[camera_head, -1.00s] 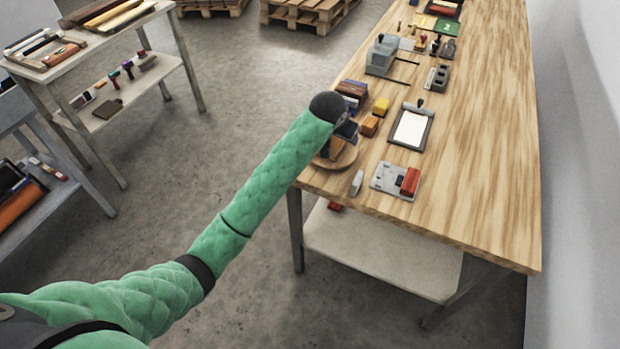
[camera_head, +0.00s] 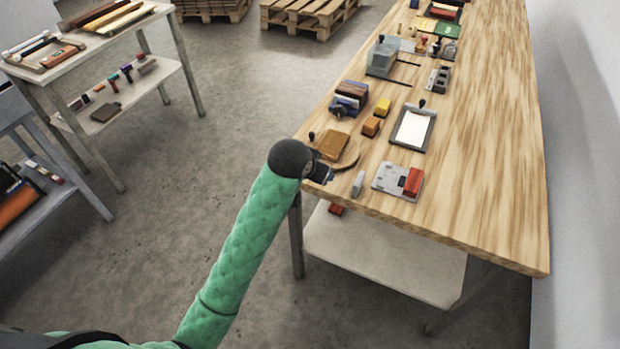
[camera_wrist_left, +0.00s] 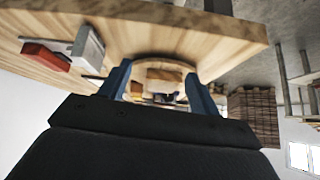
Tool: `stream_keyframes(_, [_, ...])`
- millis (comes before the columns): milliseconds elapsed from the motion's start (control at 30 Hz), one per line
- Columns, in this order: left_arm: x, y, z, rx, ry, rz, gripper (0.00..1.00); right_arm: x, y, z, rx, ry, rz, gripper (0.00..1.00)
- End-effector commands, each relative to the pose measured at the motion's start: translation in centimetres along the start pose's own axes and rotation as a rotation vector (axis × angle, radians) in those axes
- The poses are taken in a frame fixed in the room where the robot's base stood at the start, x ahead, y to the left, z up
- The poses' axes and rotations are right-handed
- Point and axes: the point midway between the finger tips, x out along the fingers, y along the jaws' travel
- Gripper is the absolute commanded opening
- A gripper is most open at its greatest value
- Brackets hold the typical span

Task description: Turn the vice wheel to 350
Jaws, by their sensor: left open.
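A round wooden disc (camera_head: 350,155) lies at the near left edge of the workbench, with a brown block (camera_head: 334,145) on it and a small dark knob (camera_head: 311,136) beside the block. I cannot tell for certain whether this disc is the vice wheel; no scale or number is readable. My left gripper (camera_head: 322,172) is at the bench edge just in front of the disc, partly hidden by my wrist. In the left wrist view its two blue fingers (camera_wrist_left: 158,70) are apart and empty, with the disc and block beyond them. My right gripper is not in view.
A small grey block (camera_head: 358,183) and a grey plate (camera_head: 384,178) with a red block (camera_head: 413,182) lie right of the gripper. The bench's right side (camera_head: 480,170) is clear.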

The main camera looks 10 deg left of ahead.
Motion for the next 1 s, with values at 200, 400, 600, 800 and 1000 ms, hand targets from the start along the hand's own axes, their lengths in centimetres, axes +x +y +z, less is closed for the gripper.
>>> stream_keyframes(200, [-0.8,-0.2,1.9,-0.010,0.003,-0.009,0.63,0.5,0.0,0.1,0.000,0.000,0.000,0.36])
stream_keyframes(400, [-1.0,-0.3,2.2,-0.012,0.005,-0.011,0.63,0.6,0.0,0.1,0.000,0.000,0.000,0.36])
stream_keyframes(600, [-1.0,-0.3,2.3,-0.012,0.005,-0.011,0.63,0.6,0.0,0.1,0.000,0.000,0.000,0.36])
stream_keyframes(800, [-2.0,-0.4,1.4,-0.012,0.005,-0.011,0.62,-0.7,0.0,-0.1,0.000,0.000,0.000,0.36])
stream_keyframes(1000, [-1.2,-0.5,2.3,-0.022,-0.015,-0.009,0.62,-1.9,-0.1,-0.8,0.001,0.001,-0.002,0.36])
